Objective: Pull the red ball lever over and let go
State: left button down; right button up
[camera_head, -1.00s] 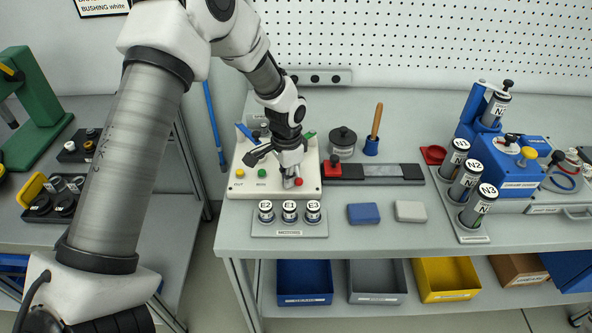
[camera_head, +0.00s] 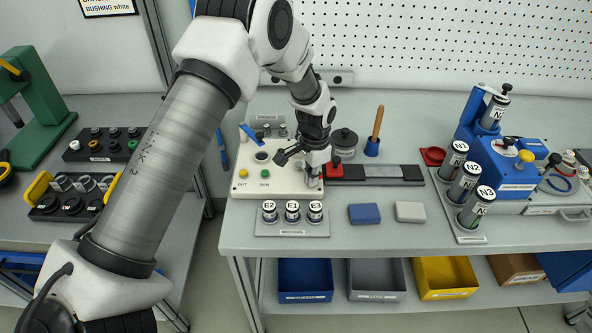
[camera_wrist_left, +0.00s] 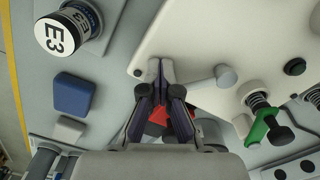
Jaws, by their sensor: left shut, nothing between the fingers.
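The white control panel (camera_head: 262,183) stands at the left of the middle bench. My left gripper (camera_head: 314,183) is low at its right end, shut, with nothing between its fingers. In the wrist view, the two fingertips (camera_wrist_left: 160,70) are together over the white panel, near a dark screw. A red shape (camera_wrist_left: 158,116) shows behind the fingers; I cannot tell whether it is the lever's ball or the red block (camera_head: 333,169) beside the panel. The red ball cannot be made out in the head view; the gripper covers that spot. My right gripper is not in view.
Labelled cylinders E2, E1 and E3 (camera_head: 315,211) stand in a holder in front of the panel. A blue block (camera_head: 363,214) and a grey block (camera_head: 410,211) lie to the right. A dark rail (camera_head: 400,173) runs right from the red block.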

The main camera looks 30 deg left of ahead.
pick_arm(q)
jog(key=shift+w+r, duration=0.3)
jog(key=shift+w, duration=0.15)
jog(key=shift+r, duration=0.2)
jog(key=r+p, duration=0.1)
jog(key=r, duration=0.1)
jog(key=r+p, duration=0.1)
jog(key=p, duration=0.1)
jog(key=r+p, duration=0.2)
jog(key=shift+w+d+r, duration=0.3)
jog(key=shift+d, duration=0.3)
jog(key=shift+f, duration=0.1)
jog(key=shift+s+a+f, duration=0.15)
jog(key=shift+a, duration=0.3)
jog(key=shift+d, duration=0.1)
